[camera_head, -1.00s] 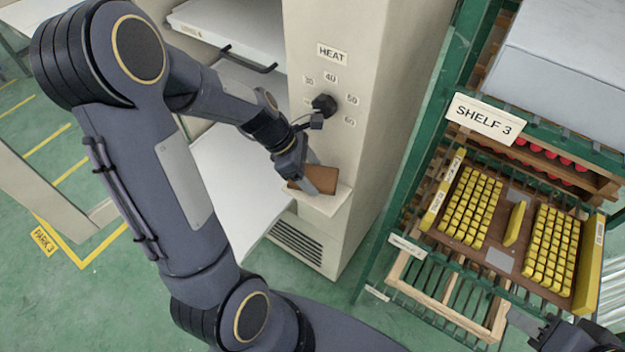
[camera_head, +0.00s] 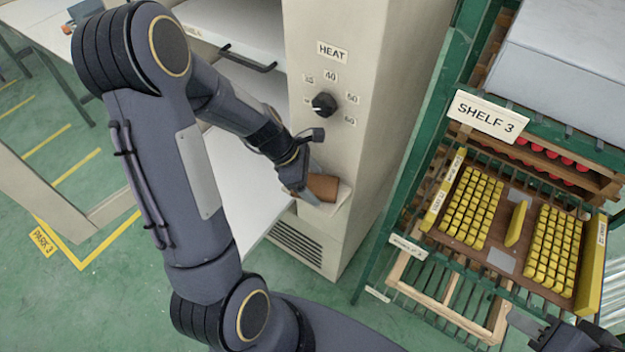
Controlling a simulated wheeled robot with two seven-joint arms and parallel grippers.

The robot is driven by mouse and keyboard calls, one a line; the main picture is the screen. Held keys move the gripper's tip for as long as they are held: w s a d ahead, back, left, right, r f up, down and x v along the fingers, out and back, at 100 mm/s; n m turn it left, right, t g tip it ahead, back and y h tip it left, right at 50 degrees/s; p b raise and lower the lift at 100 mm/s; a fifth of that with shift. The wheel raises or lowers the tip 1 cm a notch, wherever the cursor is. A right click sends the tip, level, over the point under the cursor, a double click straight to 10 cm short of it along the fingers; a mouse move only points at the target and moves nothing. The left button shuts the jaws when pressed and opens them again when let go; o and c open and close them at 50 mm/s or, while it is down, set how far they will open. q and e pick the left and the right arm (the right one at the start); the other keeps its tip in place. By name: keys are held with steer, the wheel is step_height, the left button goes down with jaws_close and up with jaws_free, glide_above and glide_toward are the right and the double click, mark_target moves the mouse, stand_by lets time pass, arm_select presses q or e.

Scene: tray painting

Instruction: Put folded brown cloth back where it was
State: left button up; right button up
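The folded brown cloth (camera_head: 323,187) is at a small pale ledge (camera_head: 338,205) on the front of the cream cabinet, below the heat dial. My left gripper (camera_head: 310,185) reaches it from the upper left. The cloth sits between its fingers, and the near finger covers the cloth's left end. The gripper looks shut on the cloth. I cannot tell whether the cloth touches the ledge. My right gripper (camera_head: 565,335) is only partly in view at the lower right corner, and its opening is unclear.
The heat dial (camera_head: 324,104) sticks out just above the cloth. A green rack labelled SHELF 3 (camera_head: 486,115) stands on the right with a board of yellow blocks (camera_head: 500,260). Green floor shows between cabinet and rack.

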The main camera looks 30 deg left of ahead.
arm_select(q)
steer(key=shift+a+r, duration=0.2)
steer(key=shift+r, duration=0.3)
steer(key=p+v, duration=0.2)
steer(key=v, duration=0.9)
steer(key=s+d+r+m+t, duration=0.1)
steer(key=s+d+r+m, duration=0.2)
steer(key=s+m, duration=0.4)
steer(key=s+d+r+m+t+y, duration=0.1)
steer(key=s+d+r+m, duration=0.3)
steer(key=m, duration=1)
steer(key=s+d+t, duration=0.1)
steer(key=s+d, duration=0.1)
steer(key=s, duration=0.1)
steer(key=shift+s+d+m+y, duration=0.25)
steer(key=shift+s+m+y, duration=0.05)
